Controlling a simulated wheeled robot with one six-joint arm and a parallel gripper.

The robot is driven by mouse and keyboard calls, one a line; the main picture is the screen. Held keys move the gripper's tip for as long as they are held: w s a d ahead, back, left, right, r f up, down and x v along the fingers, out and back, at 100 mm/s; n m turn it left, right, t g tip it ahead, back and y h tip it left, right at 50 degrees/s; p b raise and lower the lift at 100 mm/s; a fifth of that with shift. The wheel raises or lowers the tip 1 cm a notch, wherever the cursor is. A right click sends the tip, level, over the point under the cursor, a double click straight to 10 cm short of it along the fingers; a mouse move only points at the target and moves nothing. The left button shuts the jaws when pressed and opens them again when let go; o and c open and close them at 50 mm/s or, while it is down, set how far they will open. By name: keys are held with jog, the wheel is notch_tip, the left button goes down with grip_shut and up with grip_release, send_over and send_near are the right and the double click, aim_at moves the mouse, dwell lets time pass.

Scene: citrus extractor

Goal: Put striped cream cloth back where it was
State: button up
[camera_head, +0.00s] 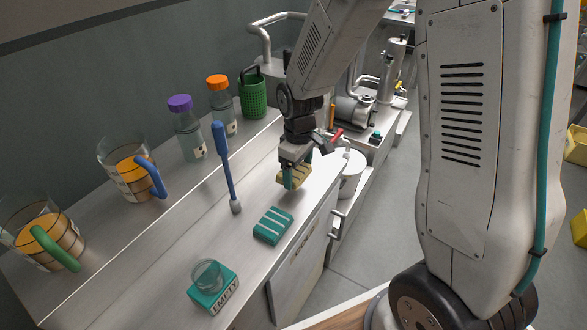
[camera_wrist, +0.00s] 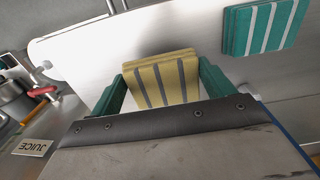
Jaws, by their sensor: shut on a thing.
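The striped cream cloth (camera_head: 296,178) is a folded yellowish pad with grey stripes. My gripper (camera_head: 297,170) points down over the counter's right part and is shut on this cloth. In the wrist view the cloth (camera_wrist: 162,76) sits between the two green fingers of my gripper (camera_wrist: 162,88), which touch its sides. I cannot tell whether the cloth rests on the counter (camera_head: 178,243) or hangs just above it. My gripper hides part of it in the head view.
A teal striped cloth (camera_head: 273,225) lies nearby, towards the front. A small glass (camera_head: 207,274) stands on a teal block marked EMPTY (camera_head: 215,292). Jugs, bottles and a green basket (camera_head: 253,95) line the wall.

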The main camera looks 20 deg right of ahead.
jog(key=w, duration=0.3)
jog(key=shift+w+d+f, duration=0.15)
jog(key=shift+w+d, duration=0.05)
jog(key=shift+w, duration=0.2)
jog(key=shift+w+f, duration=0.2)
jog(key=shift+f, duration=1.6)
jog(key=o, duration=1.3)
jog(key=shift+f, duration=0.15)
